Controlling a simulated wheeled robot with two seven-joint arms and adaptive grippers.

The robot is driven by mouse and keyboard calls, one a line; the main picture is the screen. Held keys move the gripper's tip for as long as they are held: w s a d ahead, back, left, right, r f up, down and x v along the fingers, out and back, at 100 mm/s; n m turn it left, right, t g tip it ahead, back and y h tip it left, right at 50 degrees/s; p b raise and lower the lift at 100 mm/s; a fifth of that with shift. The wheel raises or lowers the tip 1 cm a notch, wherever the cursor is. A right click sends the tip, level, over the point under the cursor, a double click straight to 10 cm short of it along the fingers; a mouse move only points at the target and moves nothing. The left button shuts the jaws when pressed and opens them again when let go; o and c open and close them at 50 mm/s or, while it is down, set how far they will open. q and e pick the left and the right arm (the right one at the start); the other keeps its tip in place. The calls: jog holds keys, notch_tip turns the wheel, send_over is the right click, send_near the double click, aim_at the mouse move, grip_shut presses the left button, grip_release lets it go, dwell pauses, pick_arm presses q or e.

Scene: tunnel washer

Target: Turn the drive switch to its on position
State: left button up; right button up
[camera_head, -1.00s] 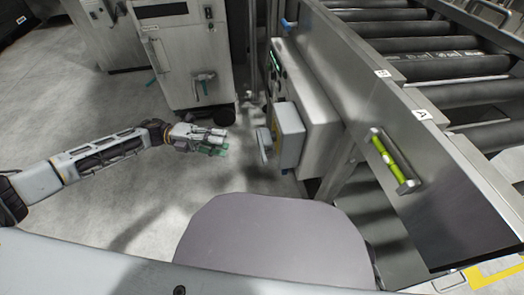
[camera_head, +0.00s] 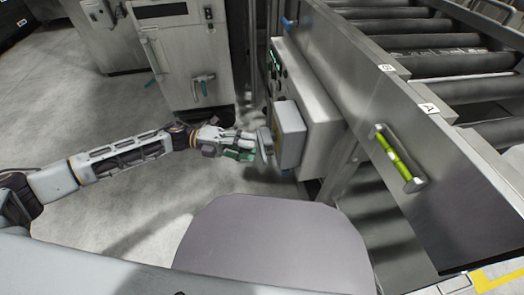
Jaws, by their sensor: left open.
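The drive switch appears to be the grey handle (camera_head: 265,144) on the left face of a light grey box (camera_head: 289,134). That box is fixed to a larger metal cabinet (camera_head: 318,110) on the side of the conveyor frame. My left gripper (camera_head: 248,146), with green fingertips, is open with its tips at the handle. I cannot tell whether the tips touch the handle or only overlap it in the picture. Any marking of the switch's positions is not readable from here. My right gripper is not in view.
The roller conveyor (camera_head: 420,63) with its metal side panel and a yellow-green level-like bar (camera_head: 399,159) is on the right. A white cabinet (camera_head: 184,50) with handles stands at the back. The grey floor (camera_head: 100,115) on the left is open.

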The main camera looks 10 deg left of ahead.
aim_at(262, 150)
pick_arm(q)
jog(key=shift+s+d+b, duration=0.2)
jog(key=shift+d+b, duration=0.25)
jog(key=shift+d, duration=1.85)
jog(key=shift+c, duration=0.4)
grip_shut()
